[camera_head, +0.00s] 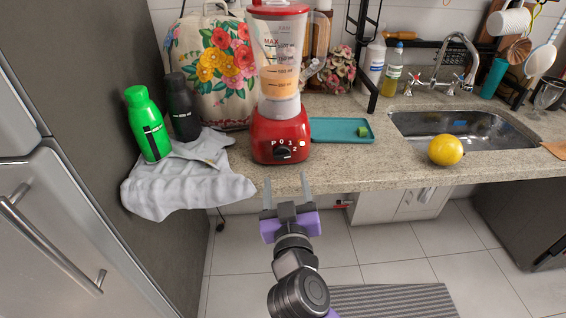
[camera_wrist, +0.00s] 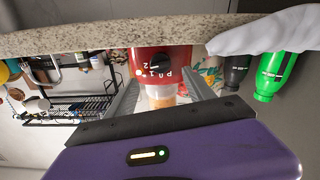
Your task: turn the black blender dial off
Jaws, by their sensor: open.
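The red blender (camera_head: 281,128) stands upright on the counter with a clear jug holding orange liquid. Its black dial (camera_head: 284,153) is on the front of the base, with the white marks P, 0, 1 and 2 around it. I cannot tell which mark the dial points to. My gripper (camera_head: 286,186) is open and empty, in front of and below the dial, apart from it. In the wrist view, which is upside down, the dial (camera_wrist: 158,61) shows between and beyond the spread fingers (camera_wrist: 163,88).
A grey cloth (camera_head: 185,183) hangs over the counter edge at left, with a green bottle (camera_head: 149,124) and a black bottle (camera_head: 182,106). A teal tray (camera_head: 333,131), a sink (camera_head: 470,130) and a yellow fruit (camera_head: 445,150) are to the right. The space before the counter is free.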

